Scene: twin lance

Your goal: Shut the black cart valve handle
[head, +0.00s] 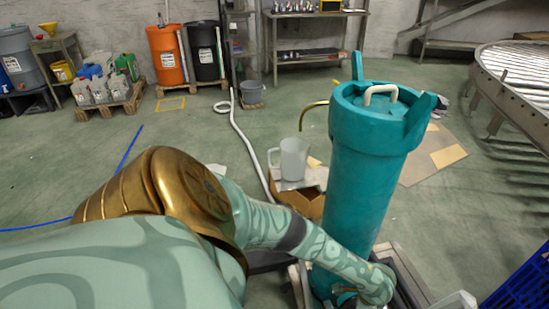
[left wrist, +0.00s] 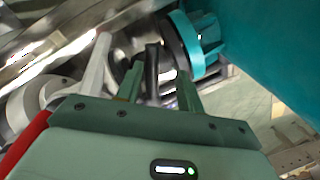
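A black bar-like handle (left wrist: 152,70), which looks like the black valve handle, stands in the left wrist view. My left gripper (left wrist: 159,72) has its two green fingers on either side of it. The handle is close to the left finger, and a gap shows between it and the right finger, so the gripper looks open around it. In the head view my left arm reaches down to the foot of a tall teal cylinder (head: 368,170); the gripper and handle are hidden there. My right gripper is in neither view.
A teal fitting with a black ring (left wrist: 190,45) sits just beyond the fingers. A pale grey lever (left wrist: 96,66) is at their left. A translucent jug (head: 291,160) and a cardboard box (head: 303,203) stand left of the cylinder. A blue crate (head: 522,282) is at lower right.

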